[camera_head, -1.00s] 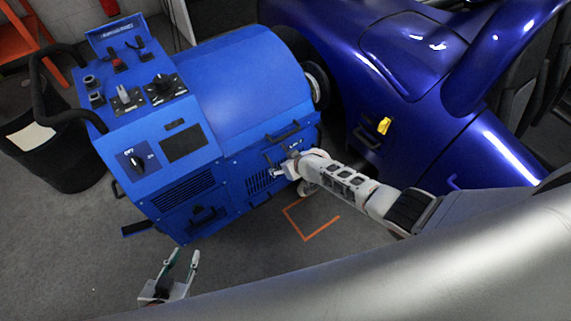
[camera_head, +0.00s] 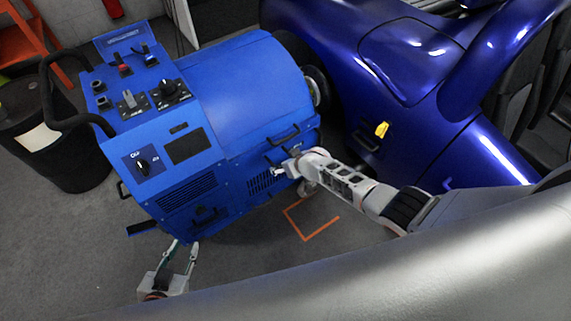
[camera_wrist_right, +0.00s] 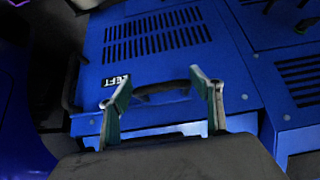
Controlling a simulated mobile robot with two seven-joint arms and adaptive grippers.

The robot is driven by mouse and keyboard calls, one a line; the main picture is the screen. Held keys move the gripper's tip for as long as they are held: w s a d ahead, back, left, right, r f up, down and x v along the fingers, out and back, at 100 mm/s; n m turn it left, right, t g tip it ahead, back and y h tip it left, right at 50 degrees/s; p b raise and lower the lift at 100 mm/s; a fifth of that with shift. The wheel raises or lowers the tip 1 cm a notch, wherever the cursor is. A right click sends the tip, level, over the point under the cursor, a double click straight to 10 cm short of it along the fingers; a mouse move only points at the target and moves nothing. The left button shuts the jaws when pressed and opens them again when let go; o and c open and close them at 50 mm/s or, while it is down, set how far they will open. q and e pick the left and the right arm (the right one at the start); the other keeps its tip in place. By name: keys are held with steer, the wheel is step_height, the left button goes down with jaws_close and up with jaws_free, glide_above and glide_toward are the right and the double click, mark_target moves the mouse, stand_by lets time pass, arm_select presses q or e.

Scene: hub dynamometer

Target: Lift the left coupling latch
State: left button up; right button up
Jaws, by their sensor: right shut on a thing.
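The blue dynamometer cabinet (camera_head: 250,90) stands left of the blue car. In the right wrist view a panel marked LEFT (camera_wrist_right: 116,81) carries a dark curved latch handle (camera_wrist_right: 163,88). My right gripper (camera_wrist_right: 160,100) has one finger at each end of this handle and is shut on it. In the head view my right gripper (camera_head: 279,172) is at the cabinet's lower right side, and its wrist hides the handle there. My left gripper (camera_head: 184,246) is low at the left, in front of the cabinet's lower edge, with its fingers apart and empty.
The blue car (camera_head: 400,70) stands close to the cabinet's right side, with a yellow piece (camera_head: 382,130) on it. A black bin (camera_head: 55,150) is at the left. Orange floor marking (camera_head: 318,230) lies below my right arm. The grey floor at lower left is mostly clear.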

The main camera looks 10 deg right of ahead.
steer(key=shift+w+a+r, duration=0.15)
steer(key=shift+w+r, duration=0.4)
steer(key=o, duration=1.6)
steer(key=shift+s+f, duration=0.25)
steer(key=shift+s, duration=0.1)
steer(key=shift+s+r, duration=0.3)
steer(key=v, duration=1.1)
steer(key=shift+r, duration=0.1)
